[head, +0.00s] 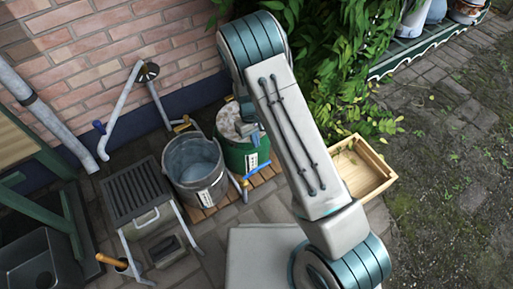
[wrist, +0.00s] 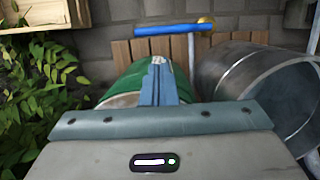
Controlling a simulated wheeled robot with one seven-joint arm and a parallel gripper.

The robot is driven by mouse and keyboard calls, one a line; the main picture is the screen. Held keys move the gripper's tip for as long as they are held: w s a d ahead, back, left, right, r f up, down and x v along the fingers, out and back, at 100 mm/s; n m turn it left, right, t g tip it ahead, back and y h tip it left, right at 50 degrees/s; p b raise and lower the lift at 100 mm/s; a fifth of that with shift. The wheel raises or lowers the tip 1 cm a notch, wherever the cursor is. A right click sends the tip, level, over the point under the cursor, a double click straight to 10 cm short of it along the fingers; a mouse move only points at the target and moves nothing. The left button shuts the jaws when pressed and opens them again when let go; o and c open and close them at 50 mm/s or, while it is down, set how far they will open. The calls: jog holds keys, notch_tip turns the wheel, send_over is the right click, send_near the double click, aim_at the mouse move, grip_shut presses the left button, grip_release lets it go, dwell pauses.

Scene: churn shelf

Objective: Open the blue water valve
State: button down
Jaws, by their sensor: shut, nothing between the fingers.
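A blue bar handle (wrist: 170,30) with a brass fitting at its right end sits on a thin grey pipe, beyond the green bin in the wrist view. In the head view a blue handle (head: 256,172) lies at the front edge of the bin and bucket. My gripper (wrist: 158,72) is shut and empty, above the green bin, apart from the blue handle. In the head view my gripper (head: 243,112) is partly hidden by my arm.
A metal bucket (head: 193,168) and a green bin (head: 235,155) stand on wooden slats. A wooden crate (head: 358,172) is at the right, below leafy plants (head: 330,90). A slatted stool (head: 135,188) is at the left. Open paving (head: 455,200) lies at the right.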

aim_at(256, 170)
jog(key=b+x, duration=0.3)
jog(key=x, duration=0.5)
jog(key=shift+f, duration=0.4)
jog(key=shift+s+d, duration=0.1)
jog(key=shift+s, duration=0.1)
